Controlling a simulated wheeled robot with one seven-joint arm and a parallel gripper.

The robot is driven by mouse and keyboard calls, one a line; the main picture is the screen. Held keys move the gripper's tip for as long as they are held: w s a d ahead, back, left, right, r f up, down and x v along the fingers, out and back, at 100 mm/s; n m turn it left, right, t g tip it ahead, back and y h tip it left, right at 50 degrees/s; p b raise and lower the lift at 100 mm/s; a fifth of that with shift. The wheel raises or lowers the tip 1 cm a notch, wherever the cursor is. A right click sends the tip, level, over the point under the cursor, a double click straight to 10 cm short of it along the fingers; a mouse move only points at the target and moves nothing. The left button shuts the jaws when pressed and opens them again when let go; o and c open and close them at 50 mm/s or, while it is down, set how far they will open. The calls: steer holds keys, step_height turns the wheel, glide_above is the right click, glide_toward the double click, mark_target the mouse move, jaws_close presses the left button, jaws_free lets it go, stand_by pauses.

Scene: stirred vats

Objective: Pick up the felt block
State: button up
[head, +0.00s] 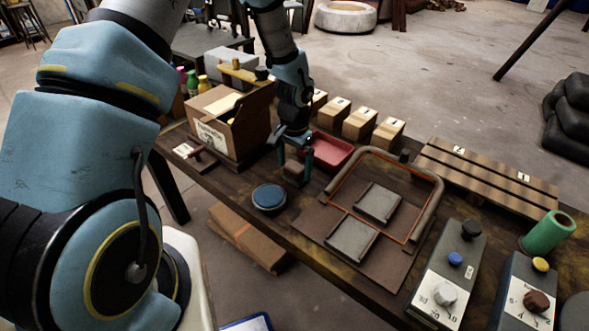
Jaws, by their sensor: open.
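A small brown block (294,173), which looks like the felt block, sits on the dark wooden table (240,190) between the cardboard box and the red tray. My gripper (295,161) points down right at it, with one dark finger to the left of the block and one to the right. The jaws are open, and the block shows between and just below the fingers. The gripper body hides part of the block's top and far side. I cannot tell whether either finger touches it.
An open cardboard box (215,138) stands left of the gripper, and a red tray (333,150) close to its right. A round blue-topped tin (269,197) sits in front. A padded frame (434,205) with two grey pads and control boxes (447,270) lie further right.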

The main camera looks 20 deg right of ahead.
mark_target(295, 166)
steer(key=shift+f, duration=0.85)
steer(key=c, duration=1.3)
steer(key=shift+r, duration=0.1)
step_height(295, 166, up, 10)
steer(key=shift+f+b, duration=0.1)
steer(key=shift+b, duration=0.9)
steer(key=o, duration=0.8)
steer(key=c, duration=0.6)
